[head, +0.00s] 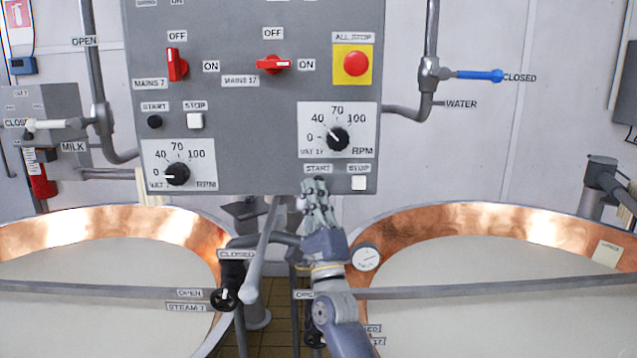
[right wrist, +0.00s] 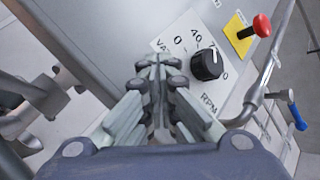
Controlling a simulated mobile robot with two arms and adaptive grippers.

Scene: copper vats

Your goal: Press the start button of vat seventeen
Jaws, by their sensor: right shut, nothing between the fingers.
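The grey control panel (head: 250,90) hangs above two copper vats. Its right side carries the vat 17 controls: a speed dial (head: 337,138), a START label (head: 317,169) and a white stop button (head: 358,183). The start button itself is hidden behind my right gripper (head: 316,186), whose fingertips are just below the START label. In the right wrist view that gripper (right wrist: 158,64) is shut and empty, its tips at the panel beside the dial (right wrist: 207,64). I cannot tell whether they touch the panel. My left gripper is not in view.
The red all-stop button (head: 356,63) is above the dial. The mains 17 switch (head: 273,65) points sideways towards ON. Vat 7's black start button (head: 155,122) is at left. A grey pipe (head: 262,245) and black valve (head: 224,298) stand left of my right arm.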

